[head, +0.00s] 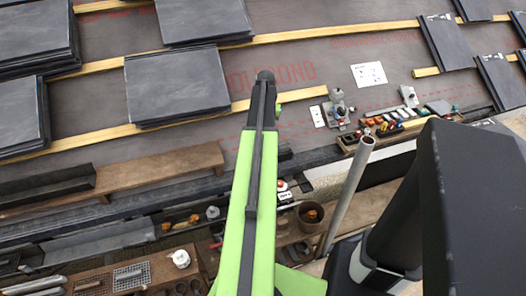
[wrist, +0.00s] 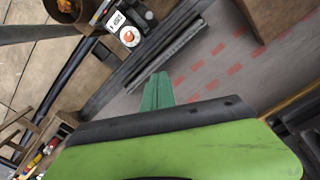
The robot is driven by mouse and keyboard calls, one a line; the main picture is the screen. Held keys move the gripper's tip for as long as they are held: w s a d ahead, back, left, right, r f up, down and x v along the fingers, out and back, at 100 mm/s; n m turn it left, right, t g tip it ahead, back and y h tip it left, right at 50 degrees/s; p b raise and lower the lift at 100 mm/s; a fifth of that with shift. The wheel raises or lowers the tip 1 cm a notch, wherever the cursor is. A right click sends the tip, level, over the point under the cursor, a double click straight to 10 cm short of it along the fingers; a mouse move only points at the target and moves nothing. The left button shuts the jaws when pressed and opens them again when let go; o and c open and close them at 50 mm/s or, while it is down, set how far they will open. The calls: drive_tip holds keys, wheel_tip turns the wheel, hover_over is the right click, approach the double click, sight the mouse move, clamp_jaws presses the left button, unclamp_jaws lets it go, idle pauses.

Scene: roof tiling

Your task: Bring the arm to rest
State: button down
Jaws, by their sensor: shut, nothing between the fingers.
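My arm rises through the middle of the head view, green with a dark bar along it and a dark rounded end at the top. It hangs over the lower part of the roof and the battens. In the wrist view, the tapered green fingers of my gripper (wrist: 157,92) stick out past a dark edge of my own arm. They are together and hold nothing. Below them the picture shows grey underlay with red print (wrist: 215,65), apart from the fingers as far as I can tell. In the head view my arm hides most of the gripper.
Slate tiles (head: 177,85) lie on wooden battens (head: 325,32), with a stack of slates (head: 37,38) at upper left. A tray of small coloured parts (head: 398,122) is right of my arm. A brown pot (head: 309,214) and a metal pole (head: 348,190) stand close by at lower right.

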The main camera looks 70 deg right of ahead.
drive_tip(key=shift+r+p, duration=0.55)
drive_tip(key=shift+r, duration=0.35)
drive_tip(key=shift+w, duration=0.1)
